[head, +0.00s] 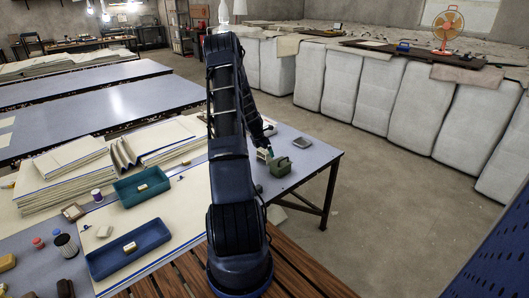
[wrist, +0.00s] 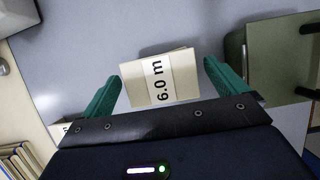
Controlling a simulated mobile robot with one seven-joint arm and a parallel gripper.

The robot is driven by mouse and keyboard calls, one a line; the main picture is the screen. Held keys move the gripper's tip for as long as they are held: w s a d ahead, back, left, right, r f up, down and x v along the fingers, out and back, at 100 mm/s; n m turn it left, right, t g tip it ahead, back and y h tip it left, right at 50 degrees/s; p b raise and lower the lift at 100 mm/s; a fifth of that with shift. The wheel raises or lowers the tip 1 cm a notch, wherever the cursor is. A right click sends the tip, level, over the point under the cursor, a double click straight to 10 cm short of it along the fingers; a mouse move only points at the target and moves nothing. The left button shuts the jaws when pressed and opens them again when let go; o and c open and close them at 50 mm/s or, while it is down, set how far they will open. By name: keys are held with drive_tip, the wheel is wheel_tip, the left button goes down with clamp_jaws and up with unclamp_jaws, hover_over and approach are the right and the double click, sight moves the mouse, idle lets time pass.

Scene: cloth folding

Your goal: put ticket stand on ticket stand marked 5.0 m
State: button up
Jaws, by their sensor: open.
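A cream ticket stand (wrist: 182,85) marked "6.0 m" shows in the wrist view, on the grey-blue table top. My gripper (wrist: 160,72) is open, with one green finger on each side of this stand and a visible gap to both. At the lower left of the wrist view, a small white label (wrist: 65,129) is partly hidden by my gripper; I cannot read it fully. In the head view my gripper (head: 267,150) is low over the right part of the table, and the stand there is not clearly visible. No stand clearly reads 5.0 m.
A green box (head: 280,167) stands close to my gripper, also at the right of the wrist view (wrist: 235,60). A grey device (head: 302,142) lies near the table edge. Folded cloth (head: 60,172) is stacked at left.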

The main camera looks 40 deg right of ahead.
drive_tip(key=a+r+m+t, duration=0.1)
drive_tip(key=a+r+m, duration=0.1)
drive_tip(key=a+r, duration=0.85)
drive_tip(key=a+r+m, duration=0.2)
drive_tip(key=a+r, duration=0.5)
drive_tip(key=r, duration=0.6)
drive_tip(key=s+a+r+m+t+y, duration=0.1)
drive_tip(key=s+a+r+m, duration=0.15)
drive_tip(key=a+r, duration=0.45)
drive_tip(key=s+a+r+m+t+y, duration=0.1)
drive_tip(key=s+a+r+m, duration=0.15)
drive_tip(key=a+r, duration=0.4)
drive_tip(key=s+a+r+m+y, duration=0.1)
drive_tip(key=s+a+m, duration=0.3)
drive_tip(key=s+a, duration=0.7)
drive_tip(key=s+a+r+m+t+y, duration=0.1)
drive_tip(key=s+a+r+m, duration=0.3)
drive_tip(key=s+a, duration=0.8)
drive_tip(key=shift+a+r+m+t+y, duration=0.25)
drive_tip(key=shift+a+m, duration=0.25)
drive_tip(key=shift+a, duration=0.45)
